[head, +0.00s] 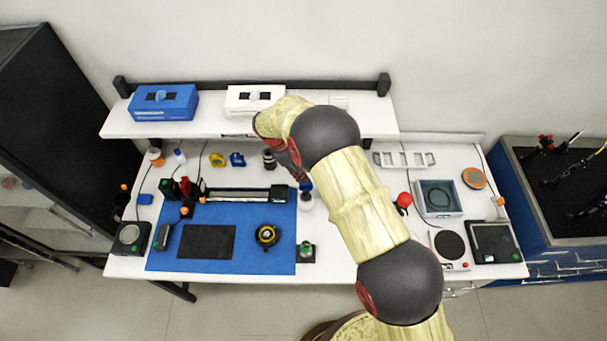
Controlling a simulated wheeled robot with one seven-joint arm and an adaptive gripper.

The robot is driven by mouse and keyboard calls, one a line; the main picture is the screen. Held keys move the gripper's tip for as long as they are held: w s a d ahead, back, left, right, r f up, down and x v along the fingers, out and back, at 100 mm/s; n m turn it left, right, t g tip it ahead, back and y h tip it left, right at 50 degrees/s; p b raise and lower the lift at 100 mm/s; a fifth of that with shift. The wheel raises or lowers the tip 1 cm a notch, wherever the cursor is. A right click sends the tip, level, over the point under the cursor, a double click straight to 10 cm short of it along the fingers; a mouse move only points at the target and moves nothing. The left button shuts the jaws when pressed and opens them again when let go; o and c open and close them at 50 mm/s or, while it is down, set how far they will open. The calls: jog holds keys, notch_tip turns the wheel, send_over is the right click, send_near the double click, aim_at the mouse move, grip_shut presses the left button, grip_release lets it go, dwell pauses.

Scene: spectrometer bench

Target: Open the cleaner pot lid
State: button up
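My gripper (301,178) is small and mostly hidden behind my arm, over the middle of the bench near the back right corner of the blue mat. Its fingers are too small and covered to show whether they are open or shut. A small pale container (306,200) stands directly below it, partly covered. I cannot tell whether they touch. I cannot tell for certain which container is the cleaner pot; a small orange and white pot (157,157) also stands at the back left. The state of its lid is not clear.
A raised shelf (215,124) runs along the back with a blue box (164,102) and a white box (250,98). A grey tray (439,211) stands on the right.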

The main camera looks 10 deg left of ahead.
jog(key=v, duration=1.1)
jog(key=shift+d, duration=0.1)
jog(key=s+d+f+m+g, duration=0.1)
jog(key=s+d+f+m, duration=0.1)
jog(key=s+m, duration=0.25)
jog(key=s+d+r+m+y+b, duration=0.1)
jog(key=s+d+r+m+b, duration=0.25)
jog(key=d, duration=0.25)
jog(key=s+d+r+m+y+b, duration=0.2)
jog(key=s+d+m+b, duration=0.15)
jog(key=d, duration=0.35)
jog(key=s+d+r+m+y+b, duration=0.1)
jog(key=s+d+r+m+b, duration=0.1)
jog(key=s+d+b, duration=0.3)
jog(key=s+d+f+m+t+b, duration=0.1)
jog(key=s+d+m+t+b, duration=0.2)
jog(key=s+d+b, duration=0.3)
jog(key=s+d+f+m+t+b, duration=0.1)
jog(key=s+d+m+b, duration=0.3)
jog(key=d+b, duration=0.5)
jog(key=s+d+t, duration=0.1)
jog(key=s+d, duration=0.1)
jog(key=d, duration=0.1)
jog(key=shift+d+f+t+y, duration=0.3)
jog(key=shift+d+f+t, duration=0.1)
